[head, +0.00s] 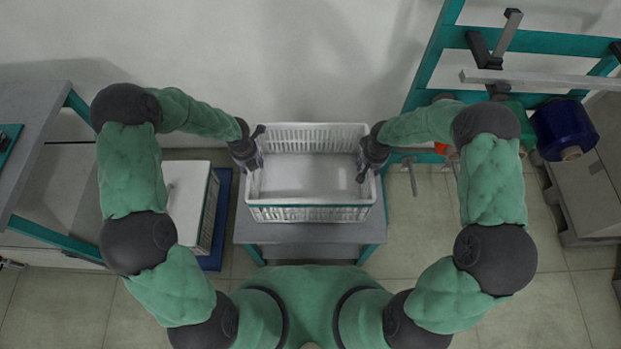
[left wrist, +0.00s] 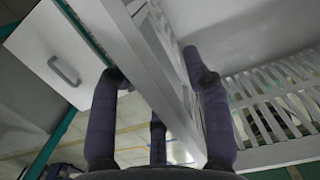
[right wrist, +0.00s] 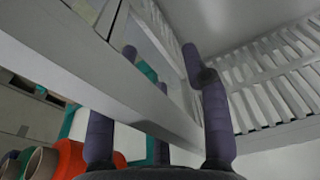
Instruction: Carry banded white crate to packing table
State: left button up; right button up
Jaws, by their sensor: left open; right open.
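The white crate (head: 310,213) stands upright and looks empty, with slatted walls and a thin teal band along its near side. It rests on a small grey table (head: 312,232) in front of me. My left gripper (head: 252,160) is at the crate's left end wall, and my right gripper (head: 371,160) is at its right end wall. In the left wrist view the crate's wall (left wrist: 150,75) runs between the open fingers (left wrist: 160,110). In the right wrist view the wall (right wrist: 95,80) likewise passes between the open fingers (right wrist: 160,115).
A white-topped box (head: 188,195) stands on a blue base (head: 222,215) left of the table. A grey bench (head: 35,115) is at far left. A teal rack (head: 430,65) with a blue spool (head: 563,125) stands at right. Floor is clear right of the table.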

pick_arm(q)
grip_shut()
pick_arm(e)
grip_shut()
pick_arm(q)
jog(key=shift+r, duration=0.2)
pick_arm(e)
jog(key=shift+r, duration=0.2)
